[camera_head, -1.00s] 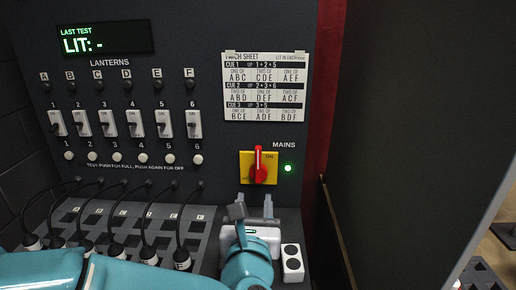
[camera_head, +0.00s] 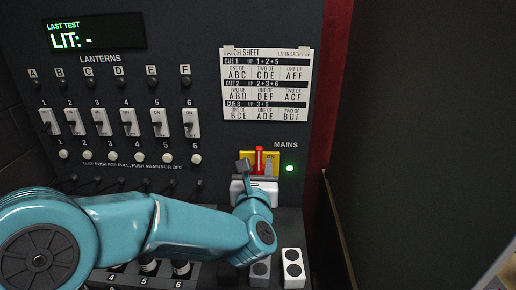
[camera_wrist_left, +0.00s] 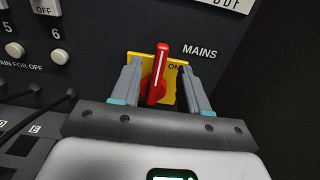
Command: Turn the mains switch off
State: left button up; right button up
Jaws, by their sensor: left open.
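The mains switch is a red handle (camera_head: 259,159) on a yellow plate (camera_head: 246,157), low on the right of the dark panel. The handle points up, and the wrist view shows the handle (camera_wrist_left: 158,75) beside the word ON. A green light (camera_head: 290,168) glows to its right. My left gripper (camera_head: 257,165) is right in front of the switch and hides its lower part. In the wrist view its open fingers (camera_wrist_left: 164,85) stand on either side of the handle, with gaps between. My right gripper is not in view.
To the left are a row of numbered lantern switches (camera_head: 128,123) and white test buttons (camera_head: 113,157). A patch sheet (camera_head: 266,85) hangs above the mains switch. A red post (camera_head: 330,90) edges the panel. Cables and sockets lie below, partly behind my left arm.

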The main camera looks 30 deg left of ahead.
aim_at(259, 154)
pick_arm(q)
jog(key=p+x, duration=0.1)
jog(key=x, duration=0.3)
jog(key=shift+w, duration=0.35)
jog(key=shift+w+a, duration=0.3)
jog(key=shift+a, duration=0.1)
jog(key=shift+w+d, duration=0.1)
grip_shut()
